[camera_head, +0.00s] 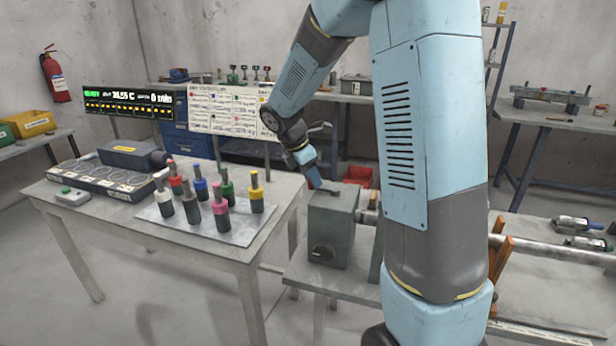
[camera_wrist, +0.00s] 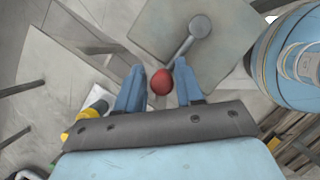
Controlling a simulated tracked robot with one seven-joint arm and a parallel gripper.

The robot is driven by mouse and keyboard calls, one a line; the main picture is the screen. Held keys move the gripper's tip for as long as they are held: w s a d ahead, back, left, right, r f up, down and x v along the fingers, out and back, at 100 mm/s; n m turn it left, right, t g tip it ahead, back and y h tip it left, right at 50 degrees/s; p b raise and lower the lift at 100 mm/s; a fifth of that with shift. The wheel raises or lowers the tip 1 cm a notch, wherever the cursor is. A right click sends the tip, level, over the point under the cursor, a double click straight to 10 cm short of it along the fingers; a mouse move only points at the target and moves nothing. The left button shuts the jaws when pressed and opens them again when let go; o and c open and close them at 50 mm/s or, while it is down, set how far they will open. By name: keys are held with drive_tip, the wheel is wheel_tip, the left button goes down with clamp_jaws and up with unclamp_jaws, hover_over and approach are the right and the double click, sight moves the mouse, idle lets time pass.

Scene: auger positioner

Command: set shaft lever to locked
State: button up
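The shaft lever is a grey rod (camera_wrist: 181,50) with a red ball knob (camera_wrist: 162,82). It pivots on a round hub (camera_wrist: 200,27) on top of a grey box (camera_head: 331,232). In the wrist view the rod slants from the hub down-left to the knob. My gripper (camera_wrist: 159,68) has its two blue fingers apart, one on each side of the knob, with little gap. Whether they touch it I cannot tell. In the head view my gripper (camera_head: 314,177) is above the box's left top edge, and the knob is not clearly visible. No locked marking is legible.
The box stands on a grey bench (camera_head: 300,268) with a horizontal shaft (camera_head: 560,252) to its right. A table (camera_head: 240,250) at left holds several coloured bottles (camera_head: 192,208) on a pale sheet. A red bin (camera_head: 358,175) is behind the box. My arm hides part of the bench.

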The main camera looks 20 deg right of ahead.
clamp_jaws()
drive_tip(key=shift+r, duration=0.1)
drive_tip(key=shift+a, duration=0.35)
